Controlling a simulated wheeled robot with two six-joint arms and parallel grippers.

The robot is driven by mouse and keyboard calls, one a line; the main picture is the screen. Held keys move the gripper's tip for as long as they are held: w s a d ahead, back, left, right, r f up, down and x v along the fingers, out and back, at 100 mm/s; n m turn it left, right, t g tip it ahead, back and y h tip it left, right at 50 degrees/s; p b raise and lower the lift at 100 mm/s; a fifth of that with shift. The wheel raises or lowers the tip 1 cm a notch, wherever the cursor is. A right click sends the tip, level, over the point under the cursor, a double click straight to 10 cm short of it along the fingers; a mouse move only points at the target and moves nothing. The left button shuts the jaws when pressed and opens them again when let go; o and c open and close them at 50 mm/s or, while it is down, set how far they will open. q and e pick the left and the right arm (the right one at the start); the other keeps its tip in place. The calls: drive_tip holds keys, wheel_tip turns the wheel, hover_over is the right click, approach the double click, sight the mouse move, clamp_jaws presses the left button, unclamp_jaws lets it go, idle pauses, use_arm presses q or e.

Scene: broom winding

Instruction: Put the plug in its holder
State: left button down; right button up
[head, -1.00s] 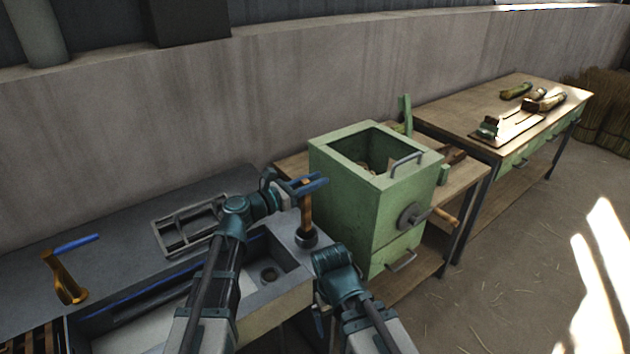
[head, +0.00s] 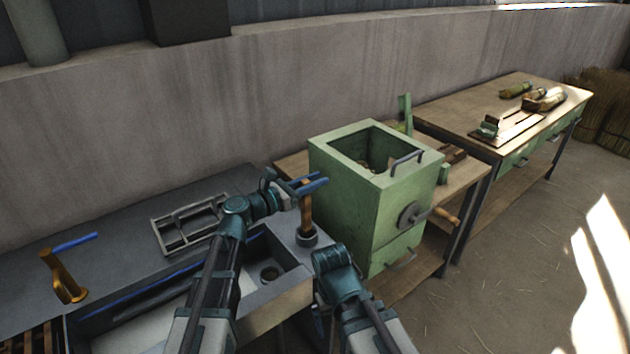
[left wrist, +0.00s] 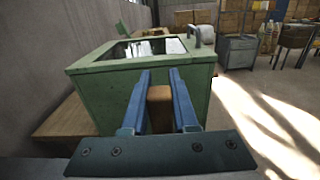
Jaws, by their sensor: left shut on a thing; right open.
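The plug (head: 306,213) has an upright brown wooden handle. My left gripper (head: 312,183) is shut on the upper handle, and the left wrist view shows the handle (left wrist: 160,94) between the blue fingers. The plug's lower end stands in or on a dark round holder (head: 306,239) at the sink counter's right corner; how deep it sits I cannot tell. The sink's drain hole (head: 270,273) is open to the left. My right gripper (head: 319,318) hangs low in front of the counter's right end, empty, its fingers mostly hidden behind its own arm.
A green box machine (head: 345,205) with an open top and crank stands close on the right. A metal rack (head: 190,228) lies behind the sink (head: 120,325). A brass tap (head: 64,278) with a blue lever stands at left. A far workbench (head: 455,117) holds tools.

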use_arm(q)
drive_tip(key=shift+f+b, duration=0.3)
drive_tip(key=shift+f, duration=0.1)
drive_tip(key=c, duration=1)
unclamp_jaws()
drive_tip(key=shift+o, duration=0.2)
drive_tip(key=v, duration=1.1)
drive_tip(key=shift+s, duration=0.1)
